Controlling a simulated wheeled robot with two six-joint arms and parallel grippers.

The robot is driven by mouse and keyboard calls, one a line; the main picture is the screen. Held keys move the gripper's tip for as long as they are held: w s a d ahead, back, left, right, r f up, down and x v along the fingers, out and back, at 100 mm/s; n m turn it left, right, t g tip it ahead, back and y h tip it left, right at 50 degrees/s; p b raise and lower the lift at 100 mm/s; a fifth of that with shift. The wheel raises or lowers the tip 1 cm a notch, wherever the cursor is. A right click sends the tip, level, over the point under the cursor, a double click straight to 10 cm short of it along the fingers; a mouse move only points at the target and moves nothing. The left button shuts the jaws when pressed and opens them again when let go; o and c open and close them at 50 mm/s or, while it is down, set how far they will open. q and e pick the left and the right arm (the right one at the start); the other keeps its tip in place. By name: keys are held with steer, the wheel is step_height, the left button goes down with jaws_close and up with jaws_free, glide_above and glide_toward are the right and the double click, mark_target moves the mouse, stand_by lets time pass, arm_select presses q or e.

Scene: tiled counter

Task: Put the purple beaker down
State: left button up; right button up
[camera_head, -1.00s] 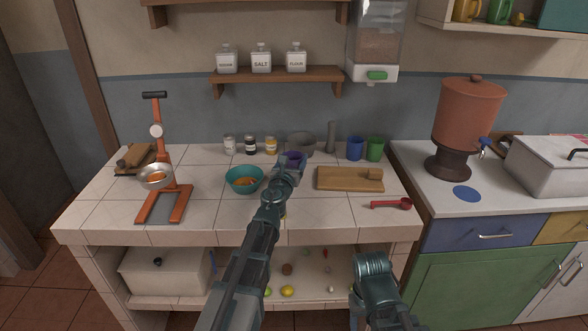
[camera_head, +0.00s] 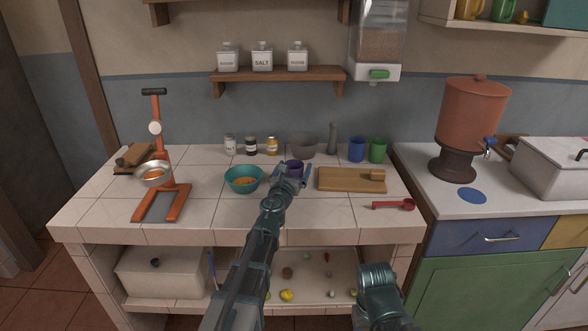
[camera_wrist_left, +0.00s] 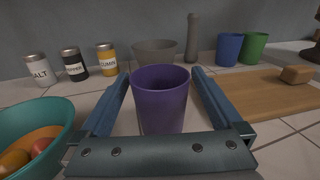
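The purple beaker (camera_head: 294,167) stands upright on the tiled counter (camera_head: 215,212), between the teal bowl and the cutting board. It also shows in the left wrist view (camera_wrist_left: 160,100), with its open top up. My left gripper (camera_head: 292,175) is open around it, one finger on each side. In the left wrist view the fingers of my left gripper (camera_wrist_left: 160,105) are spread, with a gap between each finger and the beaker. The beaker's lower part is partly hidden by the gripper. My right arm shows at the lower right, but its gripper is not visible.
A teal bowl (camera_head: 244,180) with food stands left of the beaker, a wooden cutting board (camera_head: 345,181) right. Behind are a grey bowl (camera_head: 303,146), several jars, a pestle (camera_head: 333,139), blue (camera_head: 357,150) and green (camera_head: 377,151) cups. Bare tiles lie in front.

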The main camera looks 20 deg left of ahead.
arm_select(q)
steer(key=shift+r, duration=0.25)
steer(key=s, duration=1.2)
steer(key=shift+d+f, duration=0.1)
